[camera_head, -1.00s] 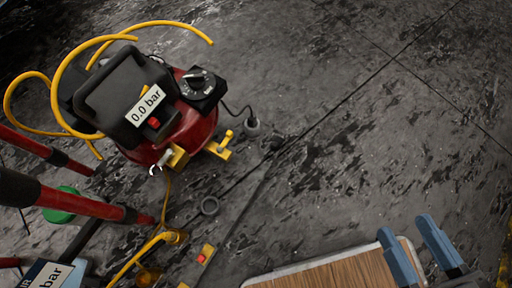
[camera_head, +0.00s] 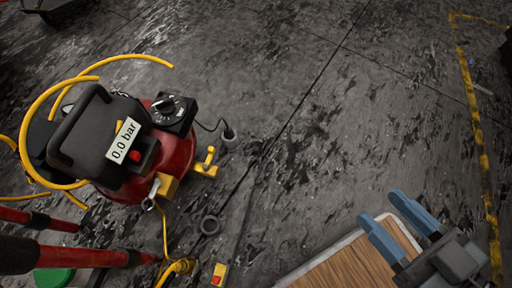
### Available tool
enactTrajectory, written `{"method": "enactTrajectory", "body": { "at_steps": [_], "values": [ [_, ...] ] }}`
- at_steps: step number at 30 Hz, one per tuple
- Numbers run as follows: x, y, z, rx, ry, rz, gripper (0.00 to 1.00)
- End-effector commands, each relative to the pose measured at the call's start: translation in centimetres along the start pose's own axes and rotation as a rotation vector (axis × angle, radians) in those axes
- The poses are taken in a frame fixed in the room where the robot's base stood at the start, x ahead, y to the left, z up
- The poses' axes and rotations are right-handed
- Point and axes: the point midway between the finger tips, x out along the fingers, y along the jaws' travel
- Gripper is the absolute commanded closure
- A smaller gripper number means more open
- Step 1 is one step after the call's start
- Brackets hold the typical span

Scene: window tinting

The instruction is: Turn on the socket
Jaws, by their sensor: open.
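I cannot tell for certain which thing is the socket. A small yellow block with a red button (camera_head: 218,273) lies on the floor near the bottom edge. A red compressor (camera_head: 178,152) stands at the left, with a black round dial (camera_head: 167,106), a red button and a "0.0 bar" label. A black cable runs from it to a small grey plug-like piece (camera_head: 229,134) on the floor. My gripper (camera_head: 381,207) is at the lower right, with two blue fingers apart and nothing between them. It is above the wooden board's corner, well away from the compressor.
A wooden board with a pale rim (camera_head: 345,265) is at the bottom right. Yellow hose (camera_head: 30,120) loops around the compressor. Red bars (camera_head: 80,252) cross the lower left. A yellow floor line (camera_head: 478,135) runs down the right. The middle floor is clear.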

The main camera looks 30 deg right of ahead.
Motion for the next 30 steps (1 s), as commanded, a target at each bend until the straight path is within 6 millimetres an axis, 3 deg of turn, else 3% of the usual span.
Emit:
{"method": "enactTrajectory", "body": {
  "at_steps": [4,7,16,24,30],
  "values": [
    [0.5,-0.2,1.1,-0.030,-0.016,-0.012,0.60],
    [1.4,-0.5,3.6,-0.098,-0.058,-0.036,0.70],
    [6.7,-1.8,15.9,-0.482,-0.261,-0.170,0.98],
    [12.2,-2.5,25.5,-0.868,-0.425,-0.298,1.00],
    [16.6,-3.0,30.7,-1.162,-0.529,-0.387,1.00]
  ]
}}
